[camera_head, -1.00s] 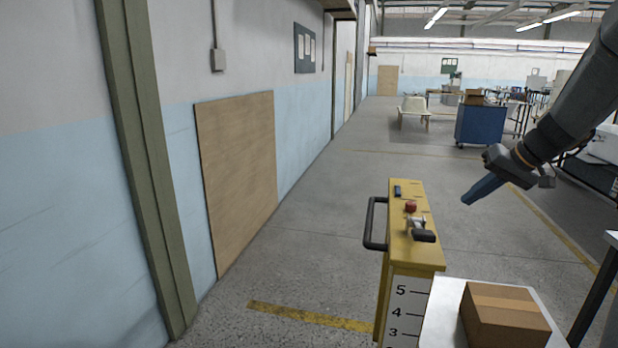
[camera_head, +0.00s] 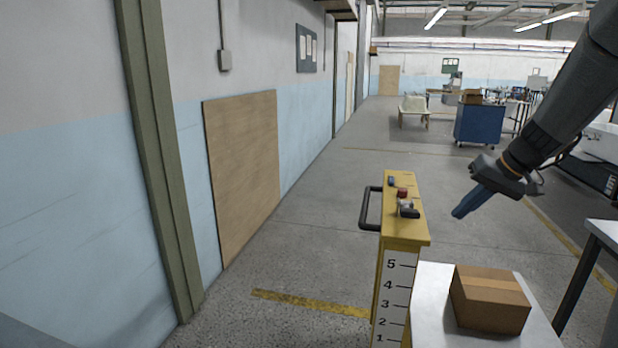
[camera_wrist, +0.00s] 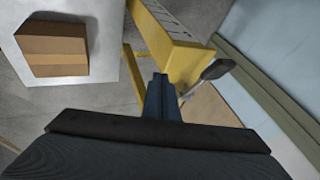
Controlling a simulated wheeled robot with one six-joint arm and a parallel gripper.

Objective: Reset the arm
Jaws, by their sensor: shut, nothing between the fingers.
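My arm reaches in from the upper right in the head view. My gripper (camera_head: 462,211) is shut and empty, its blue fingers pointing down and left. It hangs in the air to the right of the top of a yellow post (camera_head: 404,230). In the wrist view the shut fingers (camera_wrist: 161,78) show at the middle, with the yellow post (camera_wrist: 176,48) beyond them.
The post carries a black handle (camera_head: 367,210), a red knob (camera_head: 402,192) and a lever with a dark grip (camera_head: 409,213). A cardboard box (camera_head: 489,300) sits on a white surface (camera_head: 432,318) in front. A blue cabinet (camera_head: 479,124) stands farther back. The left aisle floor is clear.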

